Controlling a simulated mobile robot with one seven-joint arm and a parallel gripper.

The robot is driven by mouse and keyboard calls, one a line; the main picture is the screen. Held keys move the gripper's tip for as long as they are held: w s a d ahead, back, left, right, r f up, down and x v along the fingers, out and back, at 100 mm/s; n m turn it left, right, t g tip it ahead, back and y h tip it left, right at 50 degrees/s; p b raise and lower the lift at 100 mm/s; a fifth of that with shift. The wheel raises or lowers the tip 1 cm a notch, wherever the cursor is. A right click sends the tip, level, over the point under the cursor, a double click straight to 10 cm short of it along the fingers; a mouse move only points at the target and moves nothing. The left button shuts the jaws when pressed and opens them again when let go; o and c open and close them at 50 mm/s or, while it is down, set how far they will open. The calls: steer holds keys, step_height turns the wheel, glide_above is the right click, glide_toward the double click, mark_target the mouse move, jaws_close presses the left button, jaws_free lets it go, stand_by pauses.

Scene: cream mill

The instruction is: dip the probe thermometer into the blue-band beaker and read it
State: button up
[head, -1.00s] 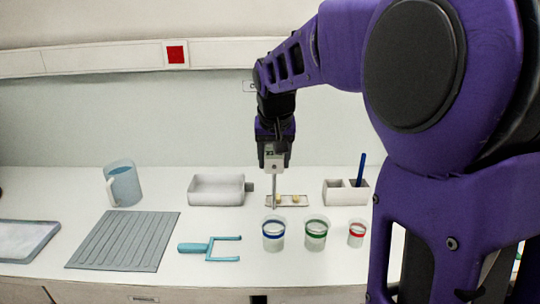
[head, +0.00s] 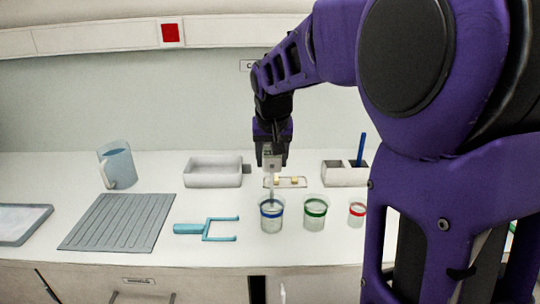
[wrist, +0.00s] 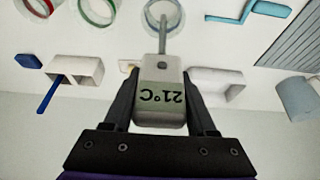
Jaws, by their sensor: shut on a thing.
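My gripper (head: 271,160) is shut on the probe thermometer (wrist: 162,98), a pale grey body with a thin metal probe. Its display shows 21°C, upside down in the wrist view. The blue-band beaker (head: 271,222) stands upright on the bench directly below my gripper. The probe points down, and its lower end is at the beaker's mouth, seemingly just inside the rim. How deep the tip reaches, and whether it touches the contents, I cannot tell. In the wrist view the beaker is cut off at the top edge.
The green-band beaker (head: 315,217) and red-band beaker (head: 357,218) stand close to the right. A teal fork-shaped tool (head: 190,229) lies to the left, near a ribbed grey mat (head: 118,224). Behind are a white tray (head: 212,173), a small rack (head: 343,177) and a jug (head: 117,165).

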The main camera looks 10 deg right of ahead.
steer(key=shift+f+b, duration=1.75)
steer(key=shift+f, duration=0.9)
steer(key=shift+r, duration=0.1)
stand_by(0.8)
step_height(320, 180, up, 11)
steer(key=p, duration=0.8)
glide_above(272, 176)
steer(key=w, duration=0.2)
steer(key=shift+s+d, duration=0.15)
steer(key=shift+n+y, duration=0.4)
steer(key=shift+n, duration=0.7)
